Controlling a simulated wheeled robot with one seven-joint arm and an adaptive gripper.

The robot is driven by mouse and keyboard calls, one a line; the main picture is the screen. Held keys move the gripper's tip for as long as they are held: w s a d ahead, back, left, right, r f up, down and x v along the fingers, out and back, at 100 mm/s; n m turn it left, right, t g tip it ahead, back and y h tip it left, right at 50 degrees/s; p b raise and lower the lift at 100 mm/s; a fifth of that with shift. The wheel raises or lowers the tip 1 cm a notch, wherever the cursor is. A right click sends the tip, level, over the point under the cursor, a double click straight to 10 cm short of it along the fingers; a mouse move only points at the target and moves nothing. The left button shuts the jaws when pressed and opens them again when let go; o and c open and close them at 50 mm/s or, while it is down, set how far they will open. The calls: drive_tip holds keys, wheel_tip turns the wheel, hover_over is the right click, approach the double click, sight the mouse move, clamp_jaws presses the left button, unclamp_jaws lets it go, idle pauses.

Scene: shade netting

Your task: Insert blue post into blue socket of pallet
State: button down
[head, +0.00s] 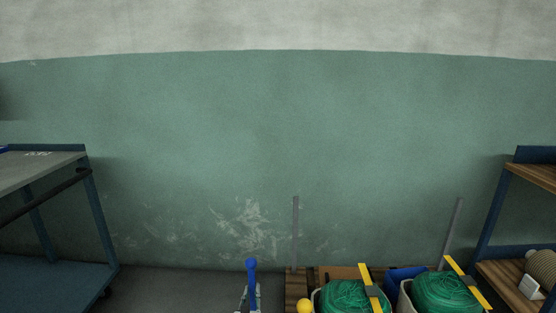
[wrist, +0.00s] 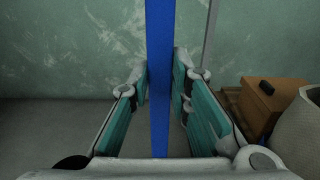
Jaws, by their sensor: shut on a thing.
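A blue post (head: 251,272) with a rounded top stands upright at the bottom of the head view. My gripper (head: 250,297) is shut on it low in that view. In the wrist view the blue post (wrist: 159,40) runs upright between the two teal-padded fingers of my gripper (wrist: 161,85). Its lower end is hidden. The wooden pallet (head: 297,282) shows only in part, to the right of the post. Two grey posts, a left one (head: 295,230) and a right one (head: 453,230), rise at its back. I cannot make out the blue socket.
Bins with green netting (head: 346,297) stand on the right, with yellow strips (head: 370,284) across them. A yellow ball (head: 305,306) is near the pallet's left side. A brown box (wrist: 270,105) is at right. A cart (head: 50,160) stands left, a shelf (head: 535,172) right.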

sight(251, 271)
drive_tip(key=shift+r+p, duration=0.9)
drive_tip(key=shift+r, duration=0.25)
drive_tip(key=shift+r+p, duration=1.7)
drive_tip(key=shift+r, duration=0.2)
idle(0.4)
drive_tip(key=shift+r+p, duration=1)
drive_tip(key=shift+r, duration=0.15)
drive_tip(key=shift+r+p, duration=0.6)
drive_tip(key=shift+r, duration=0.1)
idle(0.5)
